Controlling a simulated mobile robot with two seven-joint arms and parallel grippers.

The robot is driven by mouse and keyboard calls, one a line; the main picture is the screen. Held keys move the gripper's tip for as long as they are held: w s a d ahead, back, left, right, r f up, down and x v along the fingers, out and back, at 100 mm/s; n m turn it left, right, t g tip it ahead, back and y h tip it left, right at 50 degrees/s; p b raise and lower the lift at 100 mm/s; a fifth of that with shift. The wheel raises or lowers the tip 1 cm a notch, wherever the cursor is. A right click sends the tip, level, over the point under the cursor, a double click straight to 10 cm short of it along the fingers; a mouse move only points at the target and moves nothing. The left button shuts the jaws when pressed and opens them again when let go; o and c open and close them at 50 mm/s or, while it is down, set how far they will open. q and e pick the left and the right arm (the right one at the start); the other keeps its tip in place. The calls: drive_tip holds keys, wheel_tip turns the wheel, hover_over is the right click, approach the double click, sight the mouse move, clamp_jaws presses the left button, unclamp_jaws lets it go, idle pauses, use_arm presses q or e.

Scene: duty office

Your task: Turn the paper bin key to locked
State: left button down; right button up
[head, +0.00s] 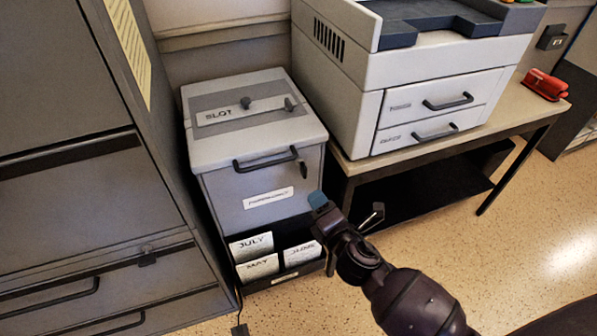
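The grey paper bin (218,192) stands between a dark cabinet and a desk, with a lid marked SLOT and a dark handle on its front edge. A small dark key (304,170) sits at the upper right of the bin's front and looks roughly upright; its exact turn is too small to tell. My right gripper (347,207) is below and to the right of the key, apart from it. Its fingers are spread, one with a blue tip, and nothing is between them. My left gripper is not in view.
A black holder (283,284) with cards marked JULY and others is low on the bin's front. A printer (345,98) stands on the desk (520,112) at right, with a red stapler (545,85). The dark cabinet (70,215) is close at left. Speckled floor at right is clear.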

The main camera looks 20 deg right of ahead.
sight(306, 174)
drive_tip(key=w+n, duration=0.3)
drive_tip(key=n, duration=0.1)
drive_tip(key=w+n+t, duration=0.1)
drive_tip(key=w+n, duration=0.2)
drive_tip(key=n, duration=0.1)
drive_tip(key=w+n, duration=0.3)
drive_tip(key=n, duration=0.2)
drive_tip(key=shift+w+a+r+h+b, duration=0.1)
drive_tip(key=shift+w+r+h+b, duration=0.2)
drive_tip(key=shift+w+b, duration=0.1)
drive_tip(key=shift+w, duration=0.5)
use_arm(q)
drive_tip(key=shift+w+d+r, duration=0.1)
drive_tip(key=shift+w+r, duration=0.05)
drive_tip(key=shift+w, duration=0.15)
use_arm(e)
drive_tip(key=shift+w, duration=0.1)
